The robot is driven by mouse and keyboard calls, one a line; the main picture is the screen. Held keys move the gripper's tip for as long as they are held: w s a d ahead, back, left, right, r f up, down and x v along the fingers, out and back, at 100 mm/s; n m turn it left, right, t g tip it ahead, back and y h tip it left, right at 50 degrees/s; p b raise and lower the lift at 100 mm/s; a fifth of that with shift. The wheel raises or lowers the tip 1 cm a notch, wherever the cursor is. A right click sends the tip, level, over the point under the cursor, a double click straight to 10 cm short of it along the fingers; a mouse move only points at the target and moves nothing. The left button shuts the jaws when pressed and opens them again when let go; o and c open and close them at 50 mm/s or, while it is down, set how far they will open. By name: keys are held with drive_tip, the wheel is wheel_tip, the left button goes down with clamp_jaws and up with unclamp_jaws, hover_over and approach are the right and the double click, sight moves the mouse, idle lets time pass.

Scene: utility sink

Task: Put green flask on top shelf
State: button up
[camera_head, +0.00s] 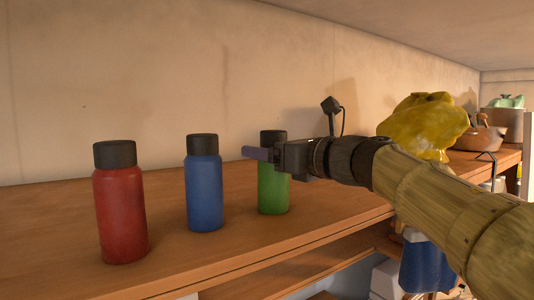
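The green flask (273,192) with a black cap stands upright on the wooden shelf (180,254), to the right of the other two flasks. My gripper (256,153) comes in from the right and covers the flask's upper body just below the cap. Its fingers point left and appear nearly edge-on, so their opening is hidden. I cannot tell whether they touch the flask or pass in front of it.
A blue flask (204,190) and a red flask (121,212) stand to the left. A yellow lumpy object (424,125) and a brown pot (480,138) are at the right. A plain wall is behind. A lower wooden shelf (335,252) lies beneath.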

drive_tip(key=b+v, duration=0.5)
drive_tip(key=v, duration=0.6)
drive_tip(key=shift+w, duration=0.15)
drive_tip(key=shift+a+f, duration=0.1)
